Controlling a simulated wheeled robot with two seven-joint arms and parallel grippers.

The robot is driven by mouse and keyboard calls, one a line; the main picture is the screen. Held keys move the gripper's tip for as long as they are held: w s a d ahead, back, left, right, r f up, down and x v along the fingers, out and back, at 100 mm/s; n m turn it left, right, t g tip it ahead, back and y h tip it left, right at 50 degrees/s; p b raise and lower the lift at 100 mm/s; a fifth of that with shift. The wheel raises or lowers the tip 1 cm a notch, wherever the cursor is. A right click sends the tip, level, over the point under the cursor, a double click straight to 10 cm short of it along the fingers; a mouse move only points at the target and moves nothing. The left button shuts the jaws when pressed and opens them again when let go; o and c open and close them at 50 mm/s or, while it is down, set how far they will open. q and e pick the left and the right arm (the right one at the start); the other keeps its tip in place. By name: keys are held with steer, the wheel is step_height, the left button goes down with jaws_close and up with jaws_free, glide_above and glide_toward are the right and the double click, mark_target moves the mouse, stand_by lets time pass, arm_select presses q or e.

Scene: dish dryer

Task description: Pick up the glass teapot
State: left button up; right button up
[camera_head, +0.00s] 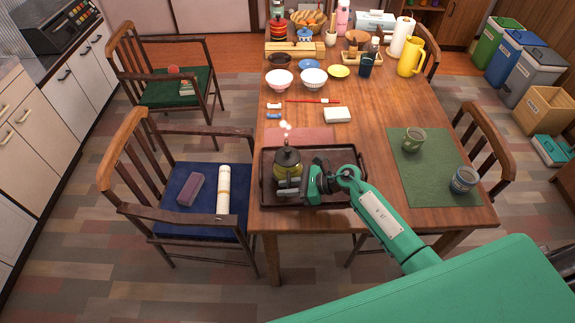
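The glass teapot (287,161), with a dark lid and a yellowish body, is upright at the left part of a dark tray (325,203) on the table's near end. My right gripper (288,188) reaches in from the right, low at the teapot's near side. Its grey fingers overlap the teapot's lower body and hide part of it. I cannot tell whether they are closed on it, or whether the teapot's base touches the tray. My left gripper is not in view.
A green mat (432,178) with two cups, one greenish (413,140) and one blue (463,181), lies right of the tray. Chairs flank the wooden table (385,102).

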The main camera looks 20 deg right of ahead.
steer(key=shift+w+a+f, duration=0.25)
steer(key=shift+a+f, duration=0.05)
steer(key=shift+a, duration=0.2)
steer(key=shift+c, duration=0.4)
jaws_close()
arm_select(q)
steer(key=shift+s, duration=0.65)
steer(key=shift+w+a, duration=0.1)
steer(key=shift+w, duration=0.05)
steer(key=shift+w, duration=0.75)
